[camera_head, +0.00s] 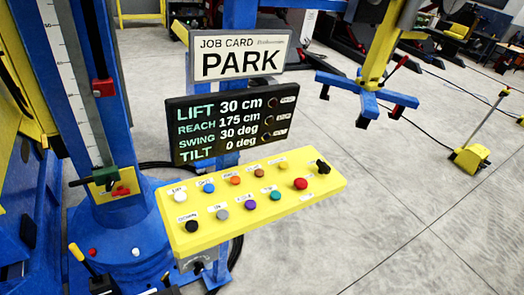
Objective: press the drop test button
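A yellow control panel (240,222) stands on a blue post in the middle of the view, with two rows of coloured buttons. The far row has a white button (180,196), a blue one (209,188), two orange-brown ones and a yellow one (283,165). A black knob (323,167) sits at the right end. The labels are mostly too small to read; I cannot tell which is the drop test button.
Above the panel, a black display (232,122) reads lift 30 cm, reach 175 cm, swing 30 deg, tilt 0 deg. A job card (240,56) reads PARK. A blue column (85,80) stands left. Grey floor (430,200) is open at right, with a yellow floor unit (470,158).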

